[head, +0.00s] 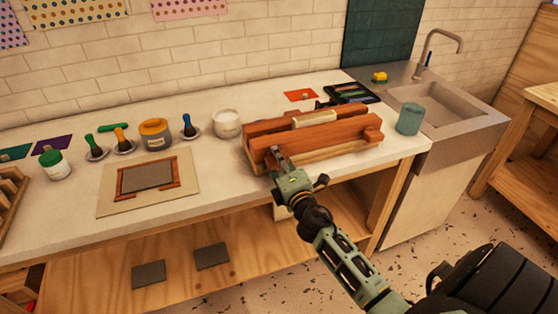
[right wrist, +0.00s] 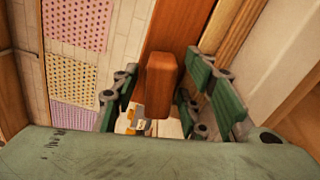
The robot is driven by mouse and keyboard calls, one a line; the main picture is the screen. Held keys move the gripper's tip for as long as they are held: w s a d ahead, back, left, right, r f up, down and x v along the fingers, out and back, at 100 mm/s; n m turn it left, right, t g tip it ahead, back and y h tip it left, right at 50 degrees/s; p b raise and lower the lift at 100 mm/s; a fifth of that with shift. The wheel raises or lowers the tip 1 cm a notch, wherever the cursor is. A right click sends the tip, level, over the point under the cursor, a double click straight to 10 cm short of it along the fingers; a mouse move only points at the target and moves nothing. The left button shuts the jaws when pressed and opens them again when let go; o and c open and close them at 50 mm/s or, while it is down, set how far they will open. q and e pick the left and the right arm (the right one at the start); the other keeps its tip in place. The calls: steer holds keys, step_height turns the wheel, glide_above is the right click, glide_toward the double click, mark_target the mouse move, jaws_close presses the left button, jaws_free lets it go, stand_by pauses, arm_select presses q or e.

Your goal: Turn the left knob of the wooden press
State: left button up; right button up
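The wooden press (head: 325,137), with reddish-brown bars, stands on the worktop left of the sink. Its right knob (head: 373,135) shows at the right end of the front bar. My right gripper (head: 279,154) is at the left end of that bar and hides most of the left knob in the head view. In the right wrist view, the left knob (right wrist: 160,85) is a brown wooden block between the two green fingers of my right gripper (right wrist: 165,98). The fingers are apart, with gaps visible beside the knob. My left gripper is not in view.
A white tub (head: 227,123) stands close to the press's left. A blue-green cup (head: 409,119) stands to its right, before the sink (head: 445,108). A board with a grey plate (head: 147,176) lies left on the worktop. The worktop's front strip is mostly clear.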

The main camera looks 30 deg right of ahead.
steer(key=shift+f, duration=0.1)
jaws_close()
steer(key=m, duration=0.4)
steer(key=shift+f+b, duration=0.25)
steer(key=shift+b, duration=0.1)
steer(key=shift+c, duration=0.4)
jaws_free()
steer(key=shift+s, duration=0.1)
steer(key=shift+o, duration=0.6)
steer(key=shift+r, duration=0.15)
steer(key=v, duration=1.2)
